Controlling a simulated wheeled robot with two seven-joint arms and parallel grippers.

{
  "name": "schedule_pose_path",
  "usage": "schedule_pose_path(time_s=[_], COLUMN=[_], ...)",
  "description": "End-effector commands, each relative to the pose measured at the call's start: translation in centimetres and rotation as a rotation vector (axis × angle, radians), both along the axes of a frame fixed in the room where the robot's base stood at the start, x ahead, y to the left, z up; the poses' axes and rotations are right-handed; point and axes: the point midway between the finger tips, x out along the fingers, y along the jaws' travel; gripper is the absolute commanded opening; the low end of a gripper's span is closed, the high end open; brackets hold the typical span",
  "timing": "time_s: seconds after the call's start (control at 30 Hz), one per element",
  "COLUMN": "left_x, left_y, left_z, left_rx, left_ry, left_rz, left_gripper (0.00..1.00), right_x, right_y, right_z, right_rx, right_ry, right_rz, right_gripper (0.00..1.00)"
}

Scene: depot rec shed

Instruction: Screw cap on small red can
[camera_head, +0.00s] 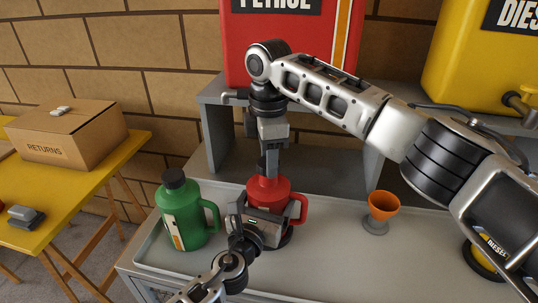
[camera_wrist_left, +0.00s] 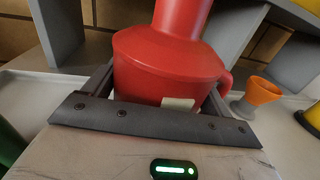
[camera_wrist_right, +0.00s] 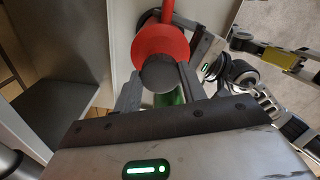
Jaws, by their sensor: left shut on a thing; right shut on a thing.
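The small red can (camera_head: 268,188) stands upright on the grey tray bench, with its handle to the right. My left gripper (camera_head: 262,222) is shut around its body, one finger on each side, as the left wrist view shows with the red can (camera_wrist_left: 170,65). My right gripper (camera_head: 270,158) points down from above and is shut on a dark grey cap (camera_wrist_right: 160,74). The cap lines up with the top of the red can (camera_wrist_right: 158,42). Whether it is seated on the neck or just above it, I cannot tell.
A green can (camera_head: 185,215) with a dark cap stands left of the red can. An orange funnel (camera_head: 383,204) stands to the right. A red petrol tank (camera_head: 285,50) and a yellow diesel tank (camera_head: 470,70) sit on the shelf behind. A cardboard box (camera_head: 70,135) is on the yellow table.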

Motion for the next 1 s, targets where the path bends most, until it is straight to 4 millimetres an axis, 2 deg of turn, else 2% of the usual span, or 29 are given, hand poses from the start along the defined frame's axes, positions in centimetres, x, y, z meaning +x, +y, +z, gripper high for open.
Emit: schedule_pose_path(time_s=[0.7,0.73,0.87,1.0], left_x=[-0.1,-0.1,-0.1,-0.1], left_y=[0.0,0.0,0.0,0.0], left_z=[-0.2,-0.2,-0.2,-0.2], left_rx=[0.001,0.001,0.001,0.001], left_ry=[0.003,0.003,0.003,0.004], left_rz=[0.0,0.0,0.0,0.0], left_gripper=[0.43,0.2,0.2,0.2], right_x=[0.0,0.0,0.0,-0.1], right_y=[0.0,0.0,0.1,0.1], right_z=[-1.2,-1.2,-1.2,-1.2], right_rx=[0.0,0.0,0.001,0.003], right_ry=[0.001,0.001,0.001,0.003], right_rz=[0.002,0.002,-0.052,-0.317], right_gripper=[0.2,0.2,0.2,0.2])
